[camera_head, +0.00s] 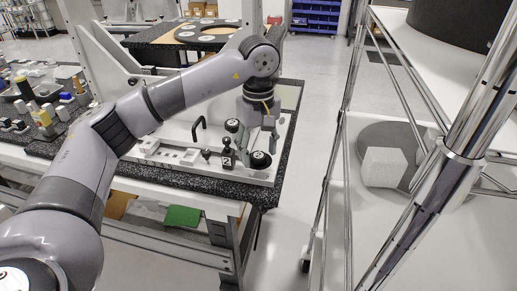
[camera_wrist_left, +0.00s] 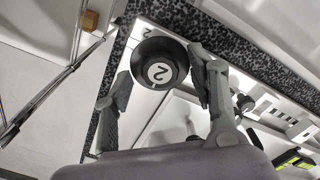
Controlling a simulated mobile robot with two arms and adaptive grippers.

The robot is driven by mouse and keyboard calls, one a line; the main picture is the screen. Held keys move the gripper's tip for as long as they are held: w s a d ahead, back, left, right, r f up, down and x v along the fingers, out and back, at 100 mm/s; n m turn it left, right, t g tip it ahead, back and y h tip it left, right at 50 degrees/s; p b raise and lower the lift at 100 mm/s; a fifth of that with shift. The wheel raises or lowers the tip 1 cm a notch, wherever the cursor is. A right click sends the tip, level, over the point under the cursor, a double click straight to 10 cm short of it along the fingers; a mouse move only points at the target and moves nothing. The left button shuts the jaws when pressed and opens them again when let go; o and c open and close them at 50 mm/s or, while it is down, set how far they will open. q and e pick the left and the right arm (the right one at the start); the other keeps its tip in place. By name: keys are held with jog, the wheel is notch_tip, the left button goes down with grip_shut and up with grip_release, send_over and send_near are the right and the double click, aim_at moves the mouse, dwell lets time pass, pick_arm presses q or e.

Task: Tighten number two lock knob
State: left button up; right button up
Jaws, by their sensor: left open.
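The number two lock knob (camera_wrist_left: 160,63) is a round black knob with a white disc and a "2" on its face. In the left wrist view it sits between the tips of my left gripper (camera_wrist_left: 162,84), whose fingers are spread on either side of it. The right-hand finger looks very near its rim; I cannot tell whether it touches. In the head view, a black round knob (camera_head: 261,160) shows at the fixture's front right corner, just below my open left gripper (camera_head: 254,148). My right gripper is out of view.
The fixture plate (camera_wrist_left: 148,30) lies on a speckled dark table (camera_head: 190,180). A black marker with a "2" (camera_head: 227,161) and a black handle (camera_head: 198,130) stand left of the gripper. A metal shelf rack with a white block (camera_head: 385,167) is at right.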

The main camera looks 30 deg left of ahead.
aim_at(258, 155)
pick_arm(q)
notch_tip(258, 155, up, 12)
dwell(0.4)
jog(key=shift+f, duration=0.15)
dwell(0.3)
